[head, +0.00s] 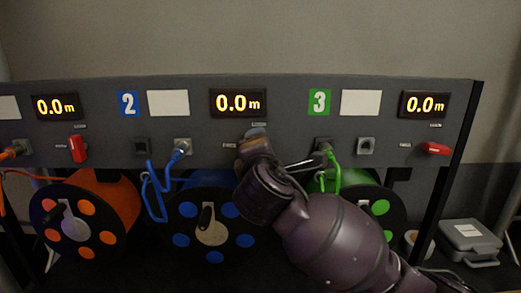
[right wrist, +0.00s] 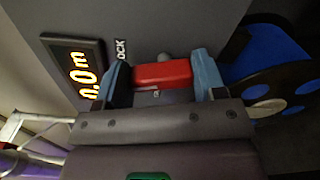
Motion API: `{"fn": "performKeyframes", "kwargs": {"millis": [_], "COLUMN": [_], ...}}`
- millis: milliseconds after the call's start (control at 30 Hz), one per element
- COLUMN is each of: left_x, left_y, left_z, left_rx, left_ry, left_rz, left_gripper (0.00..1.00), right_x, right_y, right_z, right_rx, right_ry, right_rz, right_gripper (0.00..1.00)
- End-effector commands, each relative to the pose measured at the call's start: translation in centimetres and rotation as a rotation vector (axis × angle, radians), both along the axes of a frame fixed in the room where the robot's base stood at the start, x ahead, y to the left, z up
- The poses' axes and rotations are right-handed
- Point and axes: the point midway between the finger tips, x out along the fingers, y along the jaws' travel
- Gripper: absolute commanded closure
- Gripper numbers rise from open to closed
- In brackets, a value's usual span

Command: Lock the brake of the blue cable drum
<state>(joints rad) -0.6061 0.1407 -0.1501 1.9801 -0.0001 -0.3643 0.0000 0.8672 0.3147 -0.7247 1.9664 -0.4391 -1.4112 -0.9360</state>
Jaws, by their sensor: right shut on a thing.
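The blue cable drum (head: 186,215) sits below the panel in the middle bay, marked 2, with a blue cable. Its front also shows at the right of the right wrist view (right wrist: 270,58). My right gripper (head: 254,138) reaches up to the panel under the middle display and hides the brake lever in the head view. In the right wrist view the red brake lever (right wrist: 163,74) is between the two light-blue fingertips of my right gripper (right wrist: 160,76), which are shut on it. Which way the lever points is hard to tell. My left gripper is not in view.
The orange drum (head: 118,200) is at left, its red lever (head: 78,149) hanging down. The green drum (head: 388,205) is at right, its red lever (head: 436,148) sideways. The middle display (head: 238,102) reads 0.0 m. A grey case (head: 470,240) lies at far right.

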Motion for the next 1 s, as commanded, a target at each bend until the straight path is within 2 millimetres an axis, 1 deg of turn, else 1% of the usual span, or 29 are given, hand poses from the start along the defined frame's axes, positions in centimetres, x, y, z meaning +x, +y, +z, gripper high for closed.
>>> {"fn": "performKeyframes", "kwargs": {"millis": [200, 433, 700, 1000], "left_x": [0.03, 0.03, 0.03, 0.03], "left_y": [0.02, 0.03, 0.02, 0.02], "left_z": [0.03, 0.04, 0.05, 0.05], "left_rx": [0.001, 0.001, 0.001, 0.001], "left_ry": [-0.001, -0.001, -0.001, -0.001], "left_rz": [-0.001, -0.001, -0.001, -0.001], "left_gripper": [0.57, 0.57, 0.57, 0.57], "right_x": [-0.03, -0.01, -0.01, -0.01], "right_y": [-0.04, -0.13, -0.15, -0.16], "right_z": [-0.23, -0.29, -0.35, -0.36], "right_rx": [0.168, 0.288, 0.349, 0.358], "right_ry": [0.004, 0.003, 0.003, 0.003], "right_rz": [0.000, 0.000, 0.000, 0.000], "right_gripper": [0.60, 0.60, 0.60, 0.60]}}
